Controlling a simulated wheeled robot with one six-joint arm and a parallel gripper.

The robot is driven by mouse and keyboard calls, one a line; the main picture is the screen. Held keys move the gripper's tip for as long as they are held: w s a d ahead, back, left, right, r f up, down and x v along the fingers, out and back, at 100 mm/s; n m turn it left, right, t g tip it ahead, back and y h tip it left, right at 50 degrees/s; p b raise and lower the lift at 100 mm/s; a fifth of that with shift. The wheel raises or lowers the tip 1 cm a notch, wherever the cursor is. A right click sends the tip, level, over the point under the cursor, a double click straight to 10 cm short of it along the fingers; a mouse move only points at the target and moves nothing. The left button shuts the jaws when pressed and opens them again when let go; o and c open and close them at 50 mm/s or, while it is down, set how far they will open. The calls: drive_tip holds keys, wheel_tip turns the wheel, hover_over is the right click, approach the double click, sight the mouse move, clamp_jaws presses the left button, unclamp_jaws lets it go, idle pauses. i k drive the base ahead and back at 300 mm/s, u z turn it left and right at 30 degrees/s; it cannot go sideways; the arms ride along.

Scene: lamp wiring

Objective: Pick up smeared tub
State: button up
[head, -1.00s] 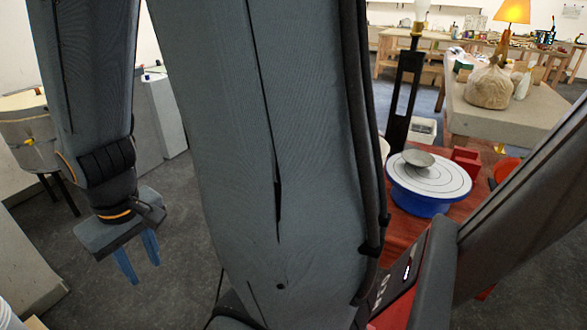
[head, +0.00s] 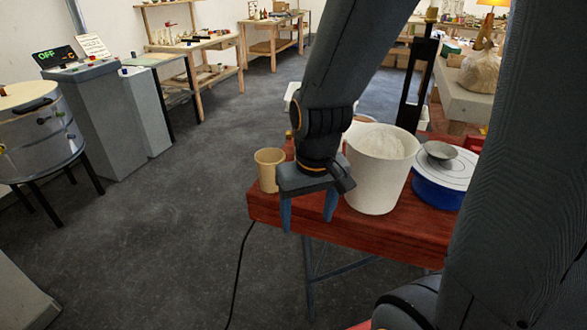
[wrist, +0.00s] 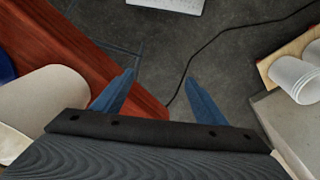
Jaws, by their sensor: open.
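A white tub (head: 382,178) with a pale, rough-looking top stands on the red table, right of my gripper in the head view. A smaller tan tub (head: 268,170) stands left of my gripper near the table's left end. I cannot tell from the frames which one is smeared. My gripper (head: 307,224) points down at the table's front edge, open and empty. In the wrist view, my gripper's blue fingers (wrist: 159,75) are apart over dark floor beside the table edge. A white rounded container (wrist: 40,105) is at the left there, partly cut off.
The red table (head: 400,232) also holds a blue wheel with a white top (head: 438,190) and a grey dish (head: 440,150). A black cable (head: 238,270) runs down to the floor. White cups (wrist: 295,76) lie at the right in the wrist view.

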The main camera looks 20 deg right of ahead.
sight(266, 160)
drive_tip(key=z, duration=0.05)
drive_tip(key=k, duration=0.5)
drive_tip(key=u, duration=1.4)
drive_tip(key=i, duration=1.2)
drive_tip(key=z, duration=2.1)
